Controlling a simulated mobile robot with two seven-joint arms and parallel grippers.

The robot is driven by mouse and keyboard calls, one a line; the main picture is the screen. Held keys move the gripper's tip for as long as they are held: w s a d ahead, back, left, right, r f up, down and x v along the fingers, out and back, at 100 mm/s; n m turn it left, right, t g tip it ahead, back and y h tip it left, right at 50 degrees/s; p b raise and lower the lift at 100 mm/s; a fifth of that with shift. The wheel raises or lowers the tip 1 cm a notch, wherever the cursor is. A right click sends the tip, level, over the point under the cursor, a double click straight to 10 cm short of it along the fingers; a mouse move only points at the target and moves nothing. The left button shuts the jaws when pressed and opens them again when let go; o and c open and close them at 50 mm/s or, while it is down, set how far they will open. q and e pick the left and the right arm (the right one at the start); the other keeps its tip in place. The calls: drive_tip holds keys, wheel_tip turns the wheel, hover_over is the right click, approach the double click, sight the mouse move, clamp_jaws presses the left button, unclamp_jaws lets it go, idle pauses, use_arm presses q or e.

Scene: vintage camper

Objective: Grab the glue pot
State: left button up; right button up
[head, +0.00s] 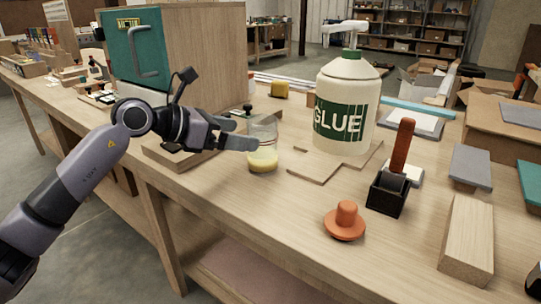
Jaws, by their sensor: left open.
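A small clear glass pot (262,160) with yellow glue-like contents at its bottom stands upright near the front edge of the workbench. A large cream jug labelled GLUE (346,105), with a green label and pump top, stands to its right on thin wooden boards. My left gripper (238,134) comes in from the left, open, its fingertips at the left side of the glass pot. I cannot tell whether the fingers touch the glass or straddle it.
A wooden cabinet with a teal door (137,52) stands behind my left arm. An orange knob (345,222), a black holder (388,194) with an orange-handled tool, and a wood block (467,240) lie to the right. The bench front between pot and knob is clear.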

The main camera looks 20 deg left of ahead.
sight(262, 136)
use_arm(q)
drive_tip(key=x, duration=0.6)
drive_tip(key=shift+d+p, duration=0.35)
drive_tip(key=shift+d, duration=0.15)
drive_tip(key=c, duration=1)
drive_tip(key=shift+r, duration=0.1)
drive_tip(key=shift+c, duration=0.9)
